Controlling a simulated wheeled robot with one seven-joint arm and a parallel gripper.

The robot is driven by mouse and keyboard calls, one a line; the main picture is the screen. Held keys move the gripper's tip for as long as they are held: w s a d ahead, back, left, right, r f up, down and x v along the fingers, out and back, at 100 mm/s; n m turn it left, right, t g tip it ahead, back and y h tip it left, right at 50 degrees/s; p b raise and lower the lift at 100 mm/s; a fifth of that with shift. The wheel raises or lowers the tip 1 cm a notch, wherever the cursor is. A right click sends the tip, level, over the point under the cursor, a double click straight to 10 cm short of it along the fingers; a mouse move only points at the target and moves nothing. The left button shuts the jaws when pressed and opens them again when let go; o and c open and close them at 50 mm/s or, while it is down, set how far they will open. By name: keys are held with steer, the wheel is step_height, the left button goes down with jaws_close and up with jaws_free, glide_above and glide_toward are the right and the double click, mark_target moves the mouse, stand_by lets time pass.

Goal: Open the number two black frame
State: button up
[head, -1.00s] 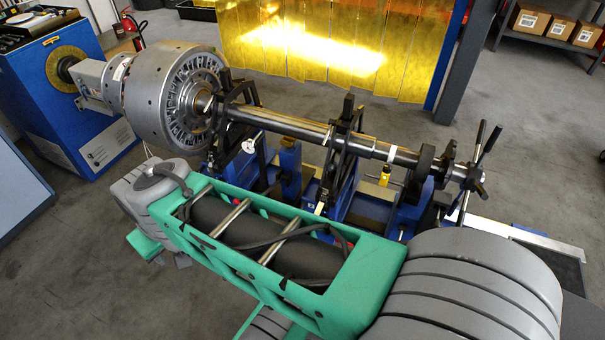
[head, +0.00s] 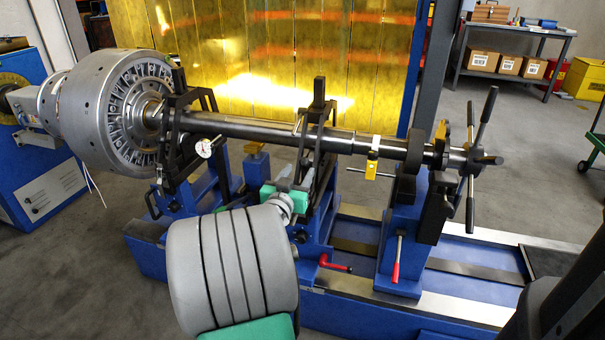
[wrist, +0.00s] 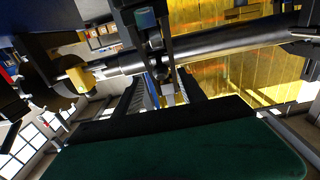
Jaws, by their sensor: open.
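Two black frames stand around the long steel shaft (head: 260,128). One black frame (head: 176,135) is at the left beside the big rotor; the other, in the middle, is the second black frame (head: 322,160). No number is legible on either. In the head view my gripper (head: 299,178) is just left of the second frame, below the shaft, partly hidden by my arm. In the wrist view my gripper (wrist: 162,90) is open, its two dark fingers either side of a narrow upright part of the frame (wrist: 151,35). I cannot tell whether they touch it.
The rotor (head: 100,110) is at the left end. A dial gauge (head: 205,148) hangs near the left frame. Yellow curtains (head: 280,60) hang behind.

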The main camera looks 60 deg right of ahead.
mark_target(303, 166)
steer(key=d, duration=0.4)
steer(key=shift+w+d, duration=0.15)
steer(key=shift+w, duration=0.25)
steer(key=shift+c, duration=0.6)
jaws_close()
stand_by(0.4)
